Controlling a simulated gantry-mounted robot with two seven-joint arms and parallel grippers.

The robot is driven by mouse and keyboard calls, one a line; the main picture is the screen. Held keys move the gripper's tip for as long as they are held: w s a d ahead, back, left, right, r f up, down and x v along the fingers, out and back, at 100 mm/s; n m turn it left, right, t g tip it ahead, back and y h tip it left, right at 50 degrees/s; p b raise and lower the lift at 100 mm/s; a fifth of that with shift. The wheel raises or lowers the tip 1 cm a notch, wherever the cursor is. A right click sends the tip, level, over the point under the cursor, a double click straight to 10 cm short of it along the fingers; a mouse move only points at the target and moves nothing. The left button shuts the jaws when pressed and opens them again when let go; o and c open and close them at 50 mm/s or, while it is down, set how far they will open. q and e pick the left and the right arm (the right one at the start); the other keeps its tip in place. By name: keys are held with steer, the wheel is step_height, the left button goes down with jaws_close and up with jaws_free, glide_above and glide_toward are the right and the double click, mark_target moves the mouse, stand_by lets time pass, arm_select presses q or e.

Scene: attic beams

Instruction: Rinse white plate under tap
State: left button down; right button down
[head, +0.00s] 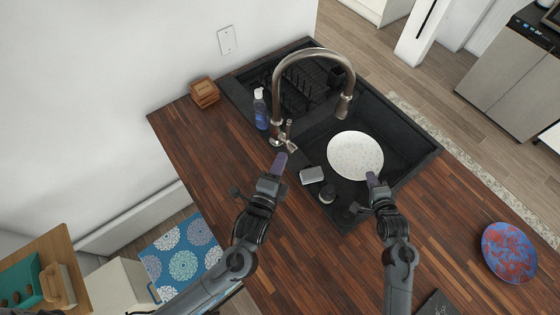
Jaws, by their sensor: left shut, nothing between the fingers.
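The white plate (355,155), speckled, is over the right basin of the black sink (415,143). My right gripper (372,180) is at the plate's near rim and appears shut on it; its fingers partly hide the rim. The brushed-metal tap (277,95) arches over the sink, and its spray head (343,106) hangs above and just left of the plate. No water stream shows. My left gripper (280,162) is shut and empty, just below the tap's lever (290,145); I cannot tell whether they touch.
A blue soap bottle (261,110) stands left of the tap, and a dish rack (300,90) is in the left basin. A small grey item (311,174) and a dark round item (327,193) sit between my grippers. A red-blue plate (509,252) lies on the wooden counter (455,215).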

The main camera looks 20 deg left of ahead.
steer(key=shift+r, duration=0.1)
steer(key=s+d+r, duration=0.1)
steer(key=s+r, duration=0.3)
steer(key=shift+s, duration=0.4)
stand_by(0.3)
stand_by(1.3)
